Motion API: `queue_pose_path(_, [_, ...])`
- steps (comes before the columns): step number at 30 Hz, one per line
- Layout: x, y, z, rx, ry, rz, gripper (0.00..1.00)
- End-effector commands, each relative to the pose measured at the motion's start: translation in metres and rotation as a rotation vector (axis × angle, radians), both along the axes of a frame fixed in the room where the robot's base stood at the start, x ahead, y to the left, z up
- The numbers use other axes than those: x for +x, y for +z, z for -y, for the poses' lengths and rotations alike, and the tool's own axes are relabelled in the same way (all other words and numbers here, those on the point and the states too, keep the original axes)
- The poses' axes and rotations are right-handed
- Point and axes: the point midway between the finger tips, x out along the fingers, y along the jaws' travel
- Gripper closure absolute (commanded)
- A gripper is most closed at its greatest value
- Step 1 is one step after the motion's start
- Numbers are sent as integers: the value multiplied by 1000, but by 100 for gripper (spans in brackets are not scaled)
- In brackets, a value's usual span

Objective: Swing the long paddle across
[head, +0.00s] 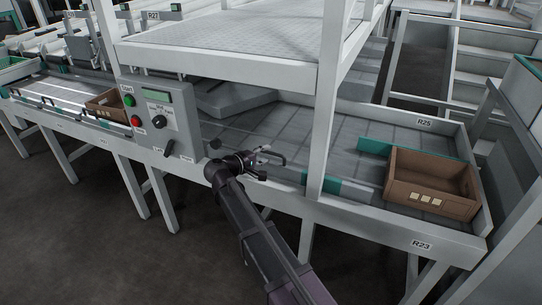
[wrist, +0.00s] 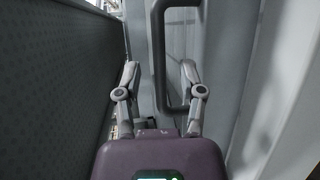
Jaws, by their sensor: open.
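My gripper (head: 256,160) is open at the front edge of the belt line, right of the control box. In the wrist view my gripper (wrist: 160,72) has a dark looped handle (wrist: 160,60) with its long bar between the two spread fingers. No grip on the bar shows. In the head view the dark handle (head: 279,157) curves at the fingertips. A long bar with teal and pale bands (head: 336,187), perhaps the long paddle, lies along the belt's front edge to the right. Its link to the handle is unclear, partly hidden by a white post.
A brown crate (head: 439,207) stands at the belt's right end near a teal strip (head: 375,146). The control box (head: 158,120) and a white post (head: 328,100) flank my gripper. A smaller brown crate (head: 107,105) sits on the left line. The middle belt looks clear.

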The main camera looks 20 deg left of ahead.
Motion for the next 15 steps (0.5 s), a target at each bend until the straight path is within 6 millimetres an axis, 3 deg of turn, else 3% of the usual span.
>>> queue_pose_path(6, [16,-4,8,-1,1,0,49])
queue_pose_path(15, [19,-4,9,0,2,0,49])
